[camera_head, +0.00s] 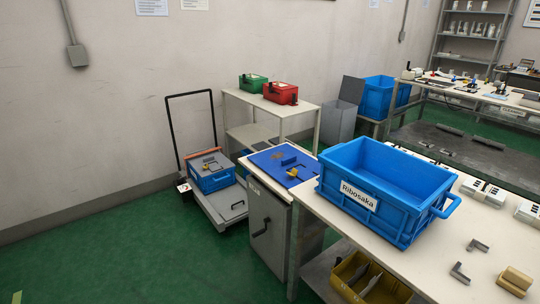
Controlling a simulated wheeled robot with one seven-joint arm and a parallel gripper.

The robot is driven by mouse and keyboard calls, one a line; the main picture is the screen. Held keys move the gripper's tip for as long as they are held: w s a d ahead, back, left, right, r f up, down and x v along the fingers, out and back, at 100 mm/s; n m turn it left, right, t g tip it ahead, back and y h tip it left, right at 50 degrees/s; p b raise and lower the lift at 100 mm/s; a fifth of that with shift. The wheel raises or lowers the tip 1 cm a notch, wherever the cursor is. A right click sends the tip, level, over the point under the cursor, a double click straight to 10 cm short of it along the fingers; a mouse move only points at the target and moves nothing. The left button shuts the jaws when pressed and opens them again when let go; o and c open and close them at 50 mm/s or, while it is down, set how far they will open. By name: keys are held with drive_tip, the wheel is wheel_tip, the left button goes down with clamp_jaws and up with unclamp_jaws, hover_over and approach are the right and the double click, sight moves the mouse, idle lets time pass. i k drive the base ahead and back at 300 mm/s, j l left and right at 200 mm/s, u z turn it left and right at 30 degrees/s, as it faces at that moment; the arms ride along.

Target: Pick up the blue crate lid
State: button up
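A large open blue crate (350,225) with a white "Ribosaka" label stands on the long table at the centre right. No lid sits on it, and its inside looks empty. A flat blue panel (268,163) lies on top of the grey cabinet to the left of this crate. Small blue, yellow and dark objects rest on the panel. I cannot tell whether it is a crate lid or a work mat. A smaller blue crate (213,182) with a greyish top stands on the trolley. My gripper is not in view.
The trolley (232,204) with a black handle carries a grey flat panel. A white table (240,96) holds a green case (253,83) and a red case (281,93). Metal brackets (460,273) lie on the long table (432,268). Green floor (120,250) is clear at left.

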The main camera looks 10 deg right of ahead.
sight(276, 161)
drive_tip(key=i+j, duration=0.25)
drive_tip(key=i, duration=0.2)
drive_tip(key=i+j, duration=0.25)
drive_tip(key=i, duration=0.2)
drive_tip(key=i+j+u, duration=0.1)
drive_tip(key=i+j, duration=0.2)
drive_tip(key=i, duration=0.15)
drive_tip(key=i+j, duration=0.2)
drive_tip(key=i, duration=0.25)
drive_tip(key=i+j, duration=0.25)
drive_tip(key=i, duration=0.2)
drive_tip(key=i+j+u, duration=0.1)
drive_tip(key=i, duration=0.35)
drive_tip(key=j, duration=0.1)
